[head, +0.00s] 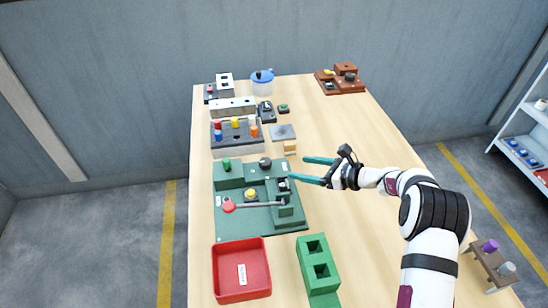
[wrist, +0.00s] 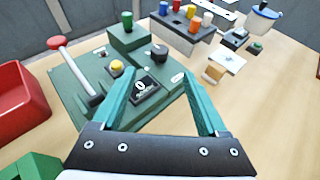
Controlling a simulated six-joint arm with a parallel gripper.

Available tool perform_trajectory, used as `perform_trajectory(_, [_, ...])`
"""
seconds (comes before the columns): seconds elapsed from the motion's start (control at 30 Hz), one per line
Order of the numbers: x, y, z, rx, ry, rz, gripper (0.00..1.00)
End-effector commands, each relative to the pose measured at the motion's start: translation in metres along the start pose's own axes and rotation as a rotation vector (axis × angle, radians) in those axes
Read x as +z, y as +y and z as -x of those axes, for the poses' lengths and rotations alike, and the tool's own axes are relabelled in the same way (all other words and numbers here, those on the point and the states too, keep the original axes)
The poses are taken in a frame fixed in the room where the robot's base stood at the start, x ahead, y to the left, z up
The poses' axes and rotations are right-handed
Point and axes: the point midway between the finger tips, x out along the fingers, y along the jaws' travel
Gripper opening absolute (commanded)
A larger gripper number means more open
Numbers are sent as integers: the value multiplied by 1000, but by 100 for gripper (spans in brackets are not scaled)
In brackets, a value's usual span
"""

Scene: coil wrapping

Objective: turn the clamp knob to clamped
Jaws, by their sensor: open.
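The green coil-wrapping machine (head: 232,228) stands on the table, left of my gripper (head: 298,168). A dark round knob (head: 265,162) sits at its back right and carries a light mark in the wrist view (wrist: 158,52); it looks like the clamp knob, but I cannot read its label or setting. A green knob (head: 226,164) and a yellow knob (head: 250,194) are also on the machine. The left finger partly covers the machine in the wrist view.
A lever with a red ball (head: 228,206) reaches across the machine's front. A red tray (head: 268,288) and a green block with square holes (head: 305,243) stand in front. A rack of coloured pegs (head: 255,147) is behind. The table's right side is mostly clear.

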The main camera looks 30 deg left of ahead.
Motion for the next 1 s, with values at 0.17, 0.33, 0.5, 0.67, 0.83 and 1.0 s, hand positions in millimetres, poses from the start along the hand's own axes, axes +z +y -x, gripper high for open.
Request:
perform_trajectory(0.17, [-1,2,-55,5,2,3,76])
perform_trajectory(0.33, [-1,2,-100,3,1,4,76])
perform_trajectory(0.5, [0,1,-123,2,1,3,76])
perform_trajectory(0.67, [0,1,-130,1,1,2,76])
perform_trajectory(0.83, [0,1,-130,1,2,2,76])
perform_trajectory(1.0, [0,1,-129,1,2,2,49])
